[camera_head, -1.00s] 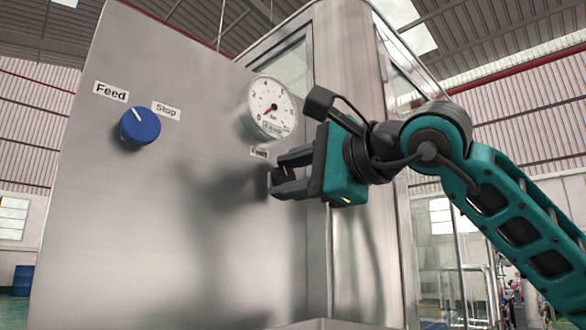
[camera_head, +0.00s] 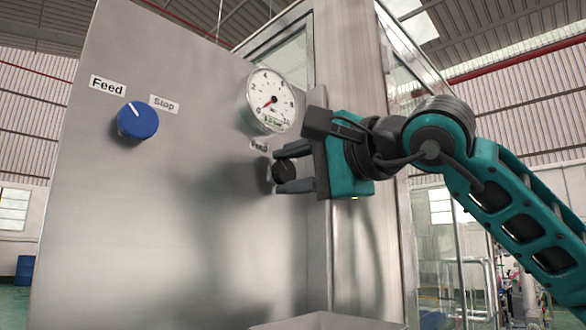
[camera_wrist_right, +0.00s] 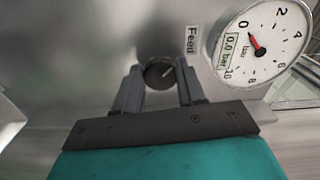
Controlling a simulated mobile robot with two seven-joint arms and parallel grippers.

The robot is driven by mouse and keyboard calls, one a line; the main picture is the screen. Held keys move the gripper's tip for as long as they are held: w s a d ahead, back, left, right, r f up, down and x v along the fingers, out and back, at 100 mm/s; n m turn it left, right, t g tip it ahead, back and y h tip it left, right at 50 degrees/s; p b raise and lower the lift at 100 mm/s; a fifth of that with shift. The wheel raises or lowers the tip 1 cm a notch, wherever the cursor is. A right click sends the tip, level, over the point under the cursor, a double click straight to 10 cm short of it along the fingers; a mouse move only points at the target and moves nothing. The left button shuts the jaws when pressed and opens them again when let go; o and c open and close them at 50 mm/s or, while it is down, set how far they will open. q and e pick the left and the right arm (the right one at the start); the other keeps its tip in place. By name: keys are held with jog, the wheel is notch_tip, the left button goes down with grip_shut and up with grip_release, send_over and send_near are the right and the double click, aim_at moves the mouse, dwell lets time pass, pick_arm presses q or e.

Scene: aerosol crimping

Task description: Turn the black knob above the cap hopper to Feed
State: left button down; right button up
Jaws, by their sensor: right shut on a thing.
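The black knob (camera_head: 285,172) is on the steel panel, below the pressure gauge and a "Feed" label (camera_head: 259,146). My right gripper (camera_head: 281,171) is shut on it, with one finger on each side. In the right wrist view the knob (camera_wrist_right: 159,73) sits between the two fingertips (camera_wrist_right: 160,71). A pale pointer mark on it slants up and right, roughly toward the side of the "Feed" label (camera_wrist_right: 192,40). Any other label by this knob is hidden or out of view. My left gripper is not in view.
A blue knob (camera_head: 137,121) with "Feed" and "Stop" labels is on the panel (camera_head: 130,230) at left. The round gauge (camera_head: 272,101) is close above my right gripper. A grey metal edge (camera_head: 325,322) shows at the bottom. The panel between the knobs is clear.

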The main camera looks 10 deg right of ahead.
jog(key=o, duration=1.1)
jog(key=shift+c, duration=0.2)
jog(key=shift+s+d, duration=0.1)
jog(key=b+v, duration=0.2)
jog(key=v, duration=1)
jog(key=shift+s+d, duration=0.15)
jog(key=shift+s, duration=0.15)
